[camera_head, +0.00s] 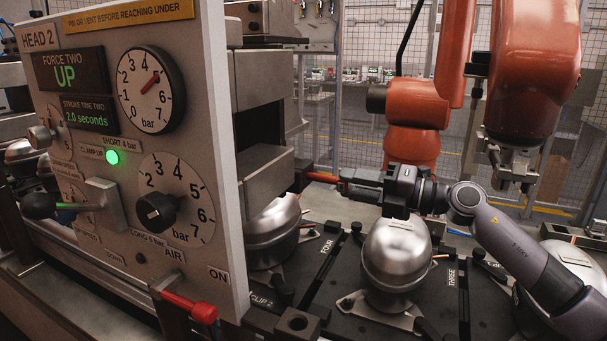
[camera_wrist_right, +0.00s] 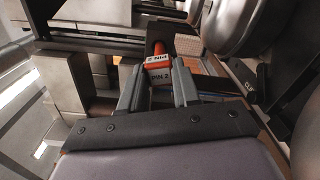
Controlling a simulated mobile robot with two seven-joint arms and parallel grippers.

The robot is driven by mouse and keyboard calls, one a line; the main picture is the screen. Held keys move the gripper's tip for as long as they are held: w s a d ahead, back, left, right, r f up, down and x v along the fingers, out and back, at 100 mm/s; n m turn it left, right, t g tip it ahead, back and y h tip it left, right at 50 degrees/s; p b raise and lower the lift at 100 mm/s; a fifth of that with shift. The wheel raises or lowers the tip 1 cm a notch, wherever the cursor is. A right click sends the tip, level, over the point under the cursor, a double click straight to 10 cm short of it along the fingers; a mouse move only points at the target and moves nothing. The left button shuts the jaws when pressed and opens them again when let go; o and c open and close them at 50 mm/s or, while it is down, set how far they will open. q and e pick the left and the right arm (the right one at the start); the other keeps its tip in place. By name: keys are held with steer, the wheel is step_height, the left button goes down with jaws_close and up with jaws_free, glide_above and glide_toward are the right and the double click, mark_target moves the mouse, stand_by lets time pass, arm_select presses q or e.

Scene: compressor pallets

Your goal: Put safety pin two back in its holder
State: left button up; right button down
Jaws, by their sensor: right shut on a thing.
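Safety pin two, orange-red with a "PIN 2" label (camera_wrist_right: 159,78), sits between the fingers of my right gripper (camera_wrist_right: 158,92) in the right wrist view. In the head view my right gripper (camera_head: 345,182) reaches in from the right. The pin's red part (camera_head: 321,177) sticks out leftward from its fingers, toward the grey press block (camera_head: 268,183) behind the HEAD 2 panel. I cannot tell whether the pin's tip is inside the block or just beside it. I cannot make out its holder for certain. My left gripper is not in view.
The HEAD 2 panel (camera_head: 110,130) fills the left, with a red-ended part (camera_head: 203,312) at its lower edge. Silver compressors (camera_head: 397,255) stand on the black pallet (camera_head: 335,285) below my right arm. An orange robot arm (camera_head: 535,70) hangs behind at right.

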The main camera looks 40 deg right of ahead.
steer(key=shift+p+v, duration=0.45)
steer(key=shift+v, duration=2.55)
steer(key=shift+r, duration=0.1)
